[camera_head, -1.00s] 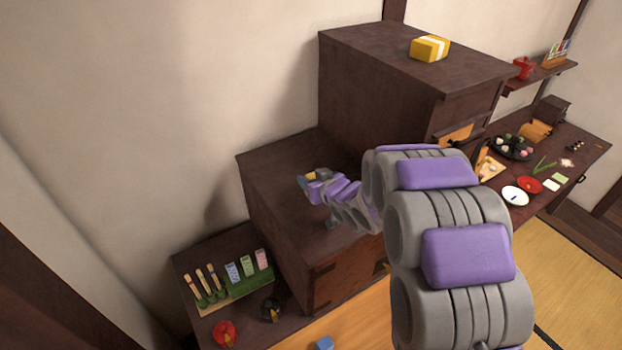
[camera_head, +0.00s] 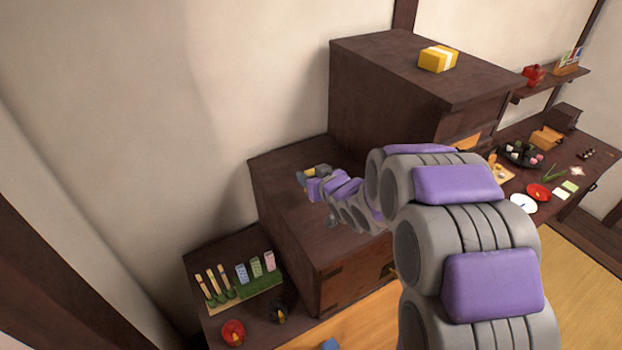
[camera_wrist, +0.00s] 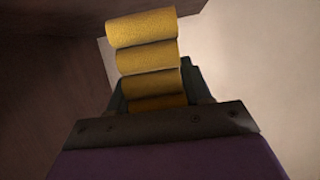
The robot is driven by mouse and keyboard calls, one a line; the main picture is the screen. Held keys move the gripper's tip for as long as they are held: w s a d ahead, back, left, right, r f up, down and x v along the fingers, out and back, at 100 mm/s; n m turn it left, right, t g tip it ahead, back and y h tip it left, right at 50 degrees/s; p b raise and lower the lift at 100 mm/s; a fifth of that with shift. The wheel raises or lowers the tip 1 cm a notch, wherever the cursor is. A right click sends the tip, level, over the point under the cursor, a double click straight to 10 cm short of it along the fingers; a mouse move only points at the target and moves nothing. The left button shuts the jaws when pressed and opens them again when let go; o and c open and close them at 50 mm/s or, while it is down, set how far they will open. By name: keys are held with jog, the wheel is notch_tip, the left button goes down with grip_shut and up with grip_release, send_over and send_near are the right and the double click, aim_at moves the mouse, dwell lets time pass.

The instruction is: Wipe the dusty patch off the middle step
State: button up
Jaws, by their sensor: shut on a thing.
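The middle step (camera_head: 275,178) is a dark brown wooden block top between a taller block and a low step. My gripper (camera_head: 306,175) is low over the back part of this step, close to the wall. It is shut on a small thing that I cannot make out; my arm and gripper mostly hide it. In the wrist view, yellow ribbed finger segments (camera_wrist: 148,57) fill the middle and hide what is gripped. I cannot make out a dusty patch on the visible part of the step. Whether the held thing touches the step I cannot tell.
The tall step (camera_head: 390,62) rises on the right, with a yellow box (camera_head: 438,59) on top. The low step (camera_head: 215,318) holds a green stand (camera_head: 245,292) and small red and black items. The plain wall (camera_head: 180,100) is close behind. A table with dishes stands right.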

jog(key=shift+a+r, duration=0.25)
jog(key=shift+r, duration=0.35)
jog(key=shift+a+r+p, duration=0.2)
jog(key=shift+r+p, duration=0.3)
jog(key=shift+r, duration=0.25)
